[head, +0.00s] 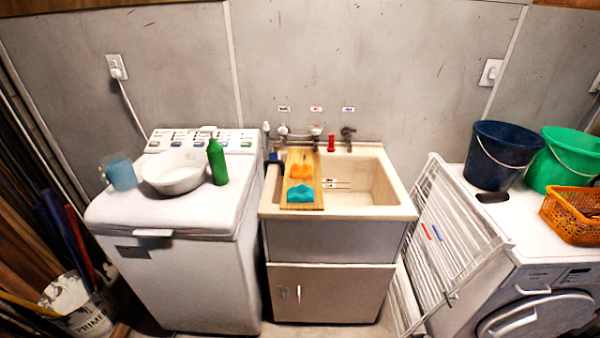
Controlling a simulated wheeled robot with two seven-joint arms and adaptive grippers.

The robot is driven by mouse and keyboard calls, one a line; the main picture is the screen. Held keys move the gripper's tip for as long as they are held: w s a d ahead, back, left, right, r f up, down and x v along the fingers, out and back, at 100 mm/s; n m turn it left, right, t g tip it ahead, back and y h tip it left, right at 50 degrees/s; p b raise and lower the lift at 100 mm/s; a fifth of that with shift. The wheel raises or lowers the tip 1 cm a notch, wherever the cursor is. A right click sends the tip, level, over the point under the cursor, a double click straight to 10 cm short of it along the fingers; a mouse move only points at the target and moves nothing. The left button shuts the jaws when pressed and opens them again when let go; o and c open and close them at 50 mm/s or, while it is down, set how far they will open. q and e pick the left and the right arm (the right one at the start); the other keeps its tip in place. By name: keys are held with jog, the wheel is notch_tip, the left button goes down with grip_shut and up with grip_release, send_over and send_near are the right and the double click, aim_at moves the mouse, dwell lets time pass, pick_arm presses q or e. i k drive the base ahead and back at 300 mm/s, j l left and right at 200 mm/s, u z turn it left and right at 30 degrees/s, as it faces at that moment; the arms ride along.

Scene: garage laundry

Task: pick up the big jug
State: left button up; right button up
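A light blue, see-through jug (121,173) stands upright on the left part of the top of the white washing machine (200,217). Its handle is on its left side. A white bowl (174,185) is just to the right of the jug, and a green bottle (217,162) stands to the right of the bowl. Neither of my grippers shows in the head view, so I cannot see whether they are open or shut.
A sink cabinet (335,250) with a wooden board (296,204) across its basin stands in the middle. A white drying rack (440,250) leans between it and a front-loading machine holding two buckets (493,160) and an orange basket (572,216). A paint bucket (80,312) stands at lower left.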

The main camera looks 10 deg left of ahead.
aim_at(118, 168)
jog(key=u, duration=1.7)
